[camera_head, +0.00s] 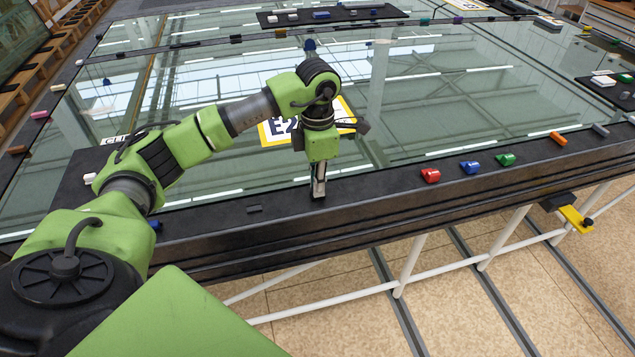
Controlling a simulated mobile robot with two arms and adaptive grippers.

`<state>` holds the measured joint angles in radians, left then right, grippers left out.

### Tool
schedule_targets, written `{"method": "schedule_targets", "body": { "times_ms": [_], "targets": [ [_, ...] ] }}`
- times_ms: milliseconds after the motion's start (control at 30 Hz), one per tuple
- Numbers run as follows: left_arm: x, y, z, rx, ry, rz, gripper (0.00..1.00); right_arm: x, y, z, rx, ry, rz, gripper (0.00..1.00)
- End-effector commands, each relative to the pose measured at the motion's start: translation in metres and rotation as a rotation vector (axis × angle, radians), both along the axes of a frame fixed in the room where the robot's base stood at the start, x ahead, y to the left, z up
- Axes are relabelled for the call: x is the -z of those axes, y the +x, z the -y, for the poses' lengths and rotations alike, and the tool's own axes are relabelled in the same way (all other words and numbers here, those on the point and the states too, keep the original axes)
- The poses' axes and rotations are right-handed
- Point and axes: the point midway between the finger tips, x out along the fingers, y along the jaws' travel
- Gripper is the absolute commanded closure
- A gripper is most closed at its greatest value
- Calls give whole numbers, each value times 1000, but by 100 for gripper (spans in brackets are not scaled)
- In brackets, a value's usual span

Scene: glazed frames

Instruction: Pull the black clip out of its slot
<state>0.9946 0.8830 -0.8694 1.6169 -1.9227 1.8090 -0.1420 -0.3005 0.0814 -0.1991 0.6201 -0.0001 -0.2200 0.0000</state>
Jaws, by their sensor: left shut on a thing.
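My left gripper (318,192) points down at the near black frame edge (380,185) of the glazed panel. Its fingers are shut on the black clip at the frame, right at its top surface. The clip is dark against the dark frame and mostly hidden by the fingers, so I cannot tell how far it sits in its slot. A small dark rectangular piece or recess (254,209) shows on the frame to the left of the gripper. My right gripper is not in view.
A red clip (430,175), a blue clip (469,167) and a green clip (505,159) stand along the frame to the right. An orange block (558,138) lies farther right. A yellow bracket (575,218) juts from the frame's front. The glass (420,110) beyond is mostly clear.

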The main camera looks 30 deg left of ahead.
Motion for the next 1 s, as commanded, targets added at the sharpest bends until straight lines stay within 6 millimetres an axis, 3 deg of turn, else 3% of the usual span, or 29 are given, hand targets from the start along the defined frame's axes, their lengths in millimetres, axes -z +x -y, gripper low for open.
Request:
{"method": "schedule_targets", "body": {
  "times_ms": [733, 1000],
  "targets": [
    [-12, 2, 0, -1, 0, 6, 100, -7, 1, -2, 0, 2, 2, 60],
    [-27, 1, 0, 0, 0, 4, 100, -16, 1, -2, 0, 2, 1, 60]
  ]
}}
